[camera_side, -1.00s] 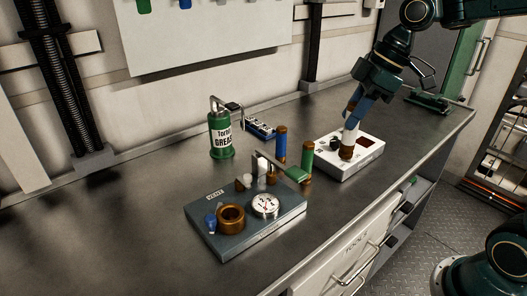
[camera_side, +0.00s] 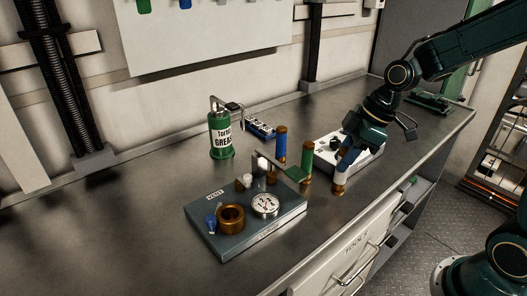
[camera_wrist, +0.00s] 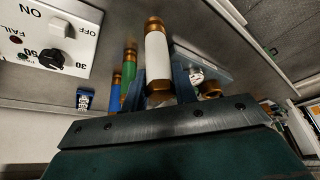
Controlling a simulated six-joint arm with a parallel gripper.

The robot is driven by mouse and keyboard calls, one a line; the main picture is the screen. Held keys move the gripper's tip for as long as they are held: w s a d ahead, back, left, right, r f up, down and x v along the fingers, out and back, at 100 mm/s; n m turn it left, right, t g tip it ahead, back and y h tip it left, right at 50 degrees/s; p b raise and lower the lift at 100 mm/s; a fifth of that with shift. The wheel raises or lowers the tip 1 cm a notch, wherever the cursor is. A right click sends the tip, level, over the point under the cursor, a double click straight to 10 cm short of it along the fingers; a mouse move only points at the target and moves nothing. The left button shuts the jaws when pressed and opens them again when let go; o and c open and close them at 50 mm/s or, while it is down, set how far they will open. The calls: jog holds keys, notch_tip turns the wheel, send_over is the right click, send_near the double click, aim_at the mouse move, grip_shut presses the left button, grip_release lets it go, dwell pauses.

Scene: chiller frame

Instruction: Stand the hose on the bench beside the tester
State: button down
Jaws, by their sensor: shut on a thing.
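My gripper (camera_side: 346,158) is shut on a white hose (camera_side: 340,179) with brass ends. The hose is roughly upright at the front corner of the white box (camera_side: 334,149), clear of its top. I cannot tell whether its lower end touches the bench (camera_side: 372,198). In the wrist view the white hose (camera_wrist: 158,55) sits between my fingers (camera_wrist: 162,82). The white box (camera_wrist: 55,38) there shows ON, OFF and FAIL marks and a knob. A grey block (camera_side: 262,231) with a gauge and the word VENT stands to the left.
A green hose (camera_side: 306,157) and a blue hose (camera_side: 281,146) stand left of the held one, the green one close by. A green grease can (camera_side: 221,139) and a small blue item (camera_side: 260,129) are behind.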

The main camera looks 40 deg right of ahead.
jog(key=shift+f, duration=1.65)
jog(key=shift+f, duration=0.15)
jog(key=c, duration=1.1)
grip_release()
jog(key=shift+r, duration=0.2)
jog(key=v, duration=1.2)
jog(key=shift+s+a, duration=0.1)
